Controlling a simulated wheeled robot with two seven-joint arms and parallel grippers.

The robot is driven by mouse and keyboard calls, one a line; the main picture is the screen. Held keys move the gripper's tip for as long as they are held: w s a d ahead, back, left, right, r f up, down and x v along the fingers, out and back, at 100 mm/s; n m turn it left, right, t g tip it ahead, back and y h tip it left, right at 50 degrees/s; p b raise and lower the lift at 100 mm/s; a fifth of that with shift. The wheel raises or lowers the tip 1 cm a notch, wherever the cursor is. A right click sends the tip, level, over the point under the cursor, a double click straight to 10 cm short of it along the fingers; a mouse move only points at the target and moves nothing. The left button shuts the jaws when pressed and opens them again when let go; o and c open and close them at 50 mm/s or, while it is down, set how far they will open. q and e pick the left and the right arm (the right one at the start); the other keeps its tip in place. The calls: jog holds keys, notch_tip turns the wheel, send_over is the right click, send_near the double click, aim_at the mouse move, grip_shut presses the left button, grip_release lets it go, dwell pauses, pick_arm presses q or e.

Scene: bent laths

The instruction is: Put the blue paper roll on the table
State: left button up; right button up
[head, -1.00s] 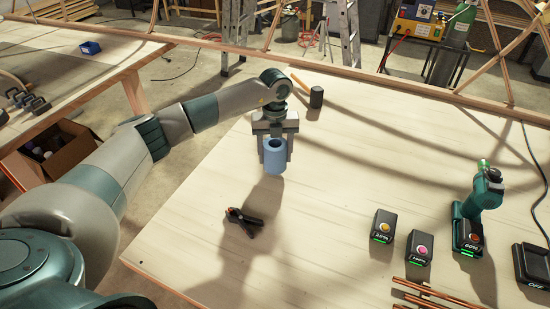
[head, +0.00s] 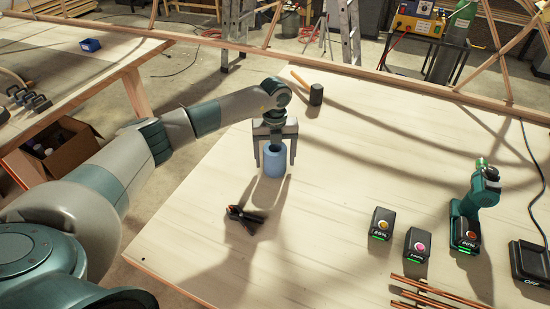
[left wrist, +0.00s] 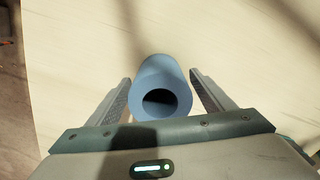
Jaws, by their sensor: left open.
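The blue paper roll (head: 275,161) stands upright on the pale wooden table (head: 330,200). Its hollow end faces up in the left wrist view (left wrist: 160,90). My left gripper (head: 275,160) is open around the roll, one finger on each side. In the left wrist view gaps show between the roll and both fingers (left wrist: 161,95). My right gripper is not in view.
A black clamp (head: 243,217) lies in front of the roll. A mallet (head: 316,94) lies behind it. Battery packs (head: 381,224), a green drill (head: 470,210), a charger (head: 530,264) and copper pipes (head: 425,295) are at the right. The table's middle is clear.

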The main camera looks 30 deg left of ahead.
pick_arm(q)
jog(key=shift+r, duration=0.2)
jog(key=shift+r, duration=0.25)
notch_tip(320, 180, up, 10)
jog(key=b, duration=0.4)
jog(key=shift+b, duration=0.3)
jog(key=shift+r, duration=0.7)
